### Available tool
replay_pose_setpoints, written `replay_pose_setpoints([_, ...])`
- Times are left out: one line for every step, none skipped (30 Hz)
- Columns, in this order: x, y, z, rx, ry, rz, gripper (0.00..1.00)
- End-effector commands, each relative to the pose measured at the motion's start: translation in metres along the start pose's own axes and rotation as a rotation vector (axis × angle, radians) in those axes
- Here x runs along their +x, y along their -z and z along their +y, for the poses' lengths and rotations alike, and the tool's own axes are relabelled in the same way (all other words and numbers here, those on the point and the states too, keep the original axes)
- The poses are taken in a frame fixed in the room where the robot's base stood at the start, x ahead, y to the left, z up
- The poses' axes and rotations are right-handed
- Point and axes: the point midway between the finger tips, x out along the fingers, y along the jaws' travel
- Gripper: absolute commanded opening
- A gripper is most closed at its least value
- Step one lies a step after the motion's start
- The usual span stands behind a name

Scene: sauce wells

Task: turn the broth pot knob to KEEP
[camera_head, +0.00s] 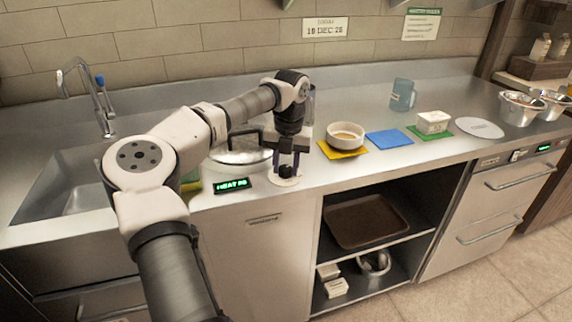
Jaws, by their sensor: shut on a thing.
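The broth pot (237,158), with a shiny lid and dark handle, stands on the counter behind my arm, partly hidden by it. A small black display (232,185) in front of it shows green text that seems to begin with "HEAT"; the rest is hard to read. The dark knob (287,171) sits on a pale round dial plate (285,181) near the counter's front edge. My gripper (287,164) points down and is shut on the knob. The knob's pointer and the dial markings are too small to read.
A white bowl (345,136) on a yellow mat, a blue mat (389,138), and a white block-shaped container (433,122) on a green mat lie to the right. A blue pitcher (402,95) stands behind. The sink (75,190) is at left.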

Motion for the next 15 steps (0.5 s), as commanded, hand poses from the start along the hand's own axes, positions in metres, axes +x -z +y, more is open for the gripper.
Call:
replay_pose_setpoints([0.0001, 0.0005, 0.0007, 0.0, -0.002, 0.002, 0.35])
replay_pose_setpoints([0.0001, 0.0005, 0.0007, 0.0, -0.001, 0.002, 0.39])
replay_pose_setpoints([0.0001, 0.0005, 0.0006, 0.0, -0.001, 0.002, 0.44])
replay_pose_setpoints([0.0001, 0.0004, 0.0006, 0.0, -0.001, 0.002, 0.48])
replay_pose_setpoints([0.0001, 0.0004, 0.0005, 0.0, -0.001, 0.002, 0.52])
replay_pose_setpoints([0.0001, 0.0004, 0.0004, 0.0, -0.001, 0.001, 0.55])
replay_pose_setpoints([0.0001, 0.0004, 0.0004, 0.0, -0.001, 0.001, 0.55])
replay_pose_setpoints([0.0001, 0.0003, 0.0004, 0.001, -0.001, 0.001, 0.55])
replay_pose_setpoints([0.0001, 0.0003, 0.0003, 0.001, -0.001, 0.001, 0.55])
replay_pose_setpoints([0.0001, 0.0003, 0.0003, 0.001, 0.0, 0.001, 0.55])
replay_pose_setpoints([0.0002, 0.0003, 0.0002, 0.001, 0.0, 0.001, 0.55])
replay_pose_setpoints([0.0001, 0.0003, 0.0002, 0.001, 0.0, 0.001, 0.55])
replay_pose_setpoints([0.0, 0.0002, 0.0001, 0.001, 0.0, 0.001, 0.55])
replay_pose_setpoints([-0.0003, 0.0002, 0.0001, 0.001, 0.0, 0.001, 0.55])
replay_pose_setpoints([-0.0015, 0.0, 0.0001, 0.001, 0.0, 0.0, 0.55])
